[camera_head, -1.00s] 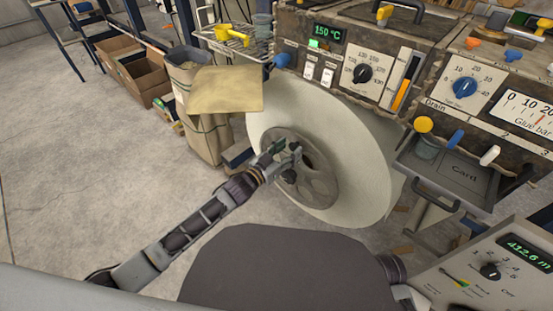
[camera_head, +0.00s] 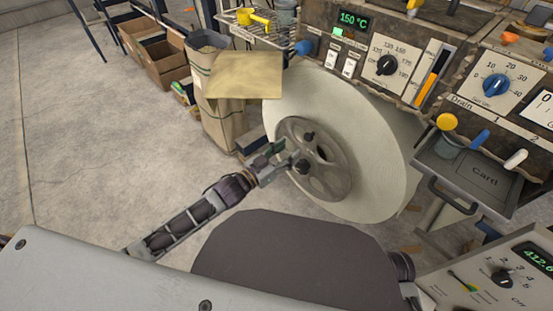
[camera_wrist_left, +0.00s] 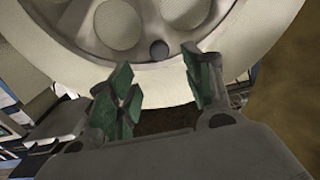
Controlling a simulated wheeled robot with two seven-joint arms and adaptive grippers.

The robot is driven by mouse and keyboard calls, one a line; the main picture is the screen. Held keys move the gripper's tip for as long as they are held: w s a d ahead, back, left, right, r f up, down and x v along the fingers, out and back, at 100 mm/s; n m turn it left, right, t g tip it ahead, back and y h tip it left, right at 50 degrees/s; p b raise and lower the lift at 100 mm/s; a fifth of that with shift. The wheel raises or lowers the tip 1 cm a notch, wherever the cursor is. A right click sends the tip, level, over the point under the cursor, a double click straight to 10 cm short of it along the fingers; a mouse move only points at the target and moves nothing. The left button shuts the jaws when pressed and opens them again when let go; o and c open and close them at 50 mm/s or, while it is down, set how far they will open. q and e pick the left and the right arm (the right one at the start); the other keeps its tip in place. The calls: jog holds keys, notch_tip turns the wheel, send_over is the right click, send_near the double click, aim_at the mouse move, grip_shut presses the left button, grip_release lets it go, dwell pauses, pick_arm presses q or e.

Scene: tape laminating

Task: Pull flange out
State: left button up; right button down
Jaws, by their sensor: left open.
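The flange (camera_head: 334,178) is a grey round disc with large holes, set in the near face of a big white roll (camera_head: 372,165). It also shows at the top of the left wrist view (camera_wrist_left: 75,22), with a small dark knob (camera_wrist_left: 159,49) near its rim. My left gripper (camera_head: 286,157) is at the left side of the flange in the head view, open. In the left wrist view its green-padded fingers (camera_wrist_left: 155,85) are apart, with nothing between them, pointing toward the rim and knob. Contact with the flange cannot be told. My right gripper is not in view.
A machine panel with dials (camera_head: 386,65) stands above the roll. A grey card tray (camera_head: 480,178) juts out at the right. A paper sack (camera_head: 222,120) and cardboard boxes (camera_head: 160,55) stand behind to the left. The floor (camera_head: 90,160) at left is clear.

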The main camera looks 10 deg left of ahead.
pick_arm(q)
jog(key=shift+v, duration=2.1)
jog(key=shift+f, duration=0.1)
